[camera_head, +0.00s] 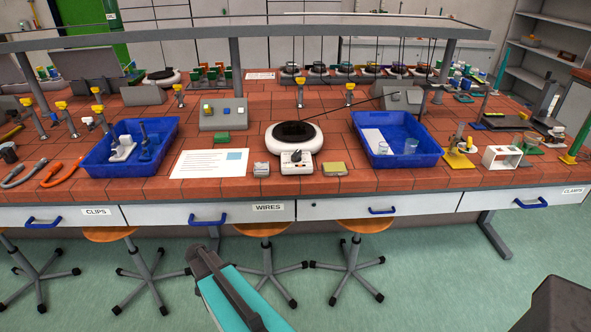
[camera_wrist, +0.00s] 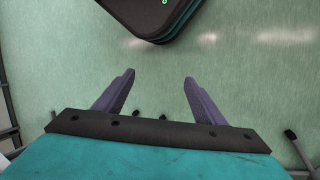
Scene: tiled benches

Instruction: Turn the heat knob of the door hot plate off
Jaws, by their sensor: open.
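A white round hot plate (camera_head: 294,139) with a dark top stands near the front edge of the bench in the head view. My teal arm is low in front of the bench, apart from both hot plates.
Blue trays (camera_head: 88,165) (camera_head: 431,160) flank the nearer hot plate. A white sheet (camera_head: 209,163), a small grey block (camera_head: 261,169) and a yellowish block (camera_head: 334,169) lie nearby. Stools (camera_head: 262,229) stand below the drawers. An overhead rail (camera_head: 240,31) crosses the bench.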

